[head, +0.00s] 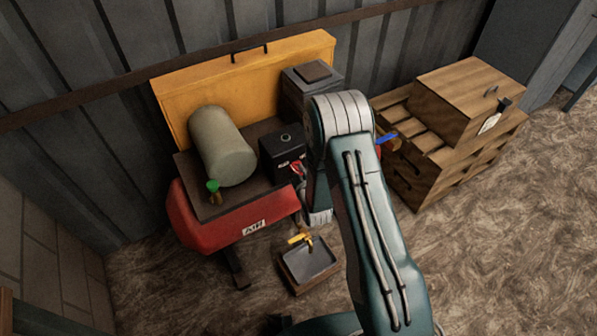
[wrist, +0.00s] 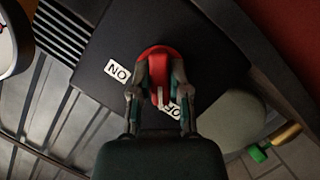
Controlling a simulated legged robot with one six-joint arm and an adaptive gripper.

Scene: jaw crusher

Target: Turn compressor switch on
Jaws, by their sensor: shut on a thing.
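The compressor switch is a red rotary knob (wrist: 158,62) on a black box (wrist: 205,45), in the middle of the wrist view. A white ON label (wrist: 118,71) lies to its left. An OFF label (wrist: 177,108) lies below and right of it, partly covered by a finger. My gripper (wrist: 156,88) is shut on the red knob, one finger on each side. The knob's pale mark lies nearer the OFF label than the ON label. In the head view the black box (head: 281,150) stands on the compressor; my arm hides part of it and most of the gripper.
The red compressor body (head: 230,218) has a green-grey tank (head: 222,147) and a small green-topped valve (head: 213,187). A yellow panel (head: 235,80) stands behind. A tray with a yellow-handled tap (head: 300,239) is in front. Wooden crates (head: 465,100) stand at right; the floor at lower right is clear.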

